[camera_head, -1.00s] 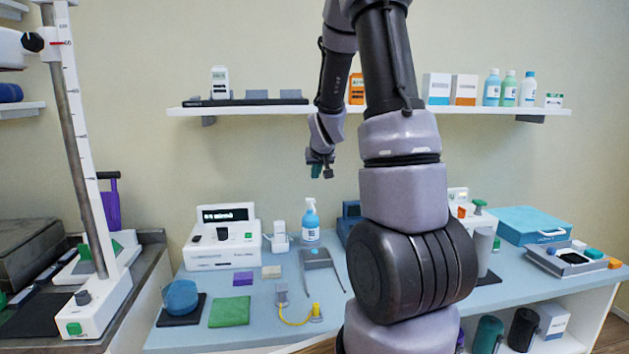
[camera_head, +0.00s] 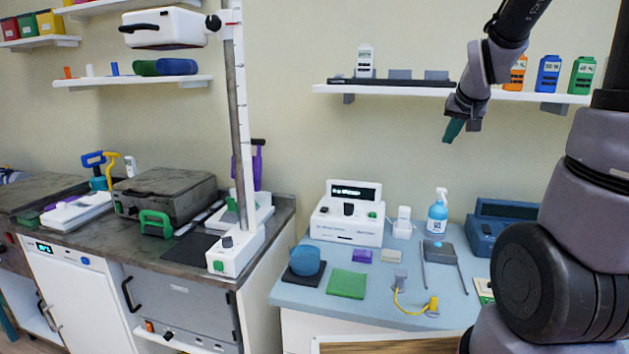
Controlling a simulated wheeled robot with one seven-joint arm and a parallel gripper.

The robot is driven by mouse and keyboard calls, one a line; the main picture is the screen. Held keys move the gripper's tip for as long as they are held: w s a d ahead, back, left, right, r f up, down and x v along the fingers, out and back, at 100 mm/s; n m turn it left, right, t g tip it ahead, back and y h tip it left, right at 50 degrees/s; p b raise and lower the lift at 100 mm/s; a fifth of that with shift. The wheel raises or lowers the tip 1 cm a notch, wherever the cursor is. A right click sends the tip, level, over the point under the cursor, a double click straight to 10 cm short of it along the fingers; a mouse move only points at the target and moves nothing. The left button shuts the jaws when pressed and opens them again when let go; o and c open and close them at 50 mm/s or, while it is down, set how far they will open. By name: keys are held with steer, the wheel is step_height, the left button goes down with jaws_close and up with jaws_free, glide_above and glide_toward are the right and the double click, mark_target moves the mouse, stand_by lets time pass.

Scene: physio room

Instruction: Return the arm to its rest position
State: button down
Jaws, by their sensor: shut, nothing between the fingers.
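My gripper (camera_head: 452,131) hangs from my raised arm in the upper right of the head view. It is in the air in front of the wall, just below the long wall shelf and well above the blue table. Its fingers point down and look shut, with nothing seen between them. My large arm links fill the right edge and hide the right part of the table and shelf.
The wall shelf (camera_head: 400,88) behind my gripper holds several devices. Below are a white console (camera_head: 347,214), a spray bottle (camera_head: 437,217) and a blue device (camera_head: 497,228). The air between post and gripper is clear.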

steer(key=s+a+r+y, duration=0.1)
steer(key=s+a+r, duration=0.1)
steer(key=s, duration=0.5)
steer(key=s+a+r+y, duration=0.1)
steer(key=s+a+r, duration=0.2)
steer(key=s+a, duration=0.2)
steer(key=s+a+r+g+y, duration=0.1)
steer(key=s+a+r, duration=0.1)
steer(key=s, duration=0.7)
steer(key=shift+s+a+r, duration=0.2)
steer(key=shift+s+a, duration=0.15)
steer(key=shift+a, duration=0.45)
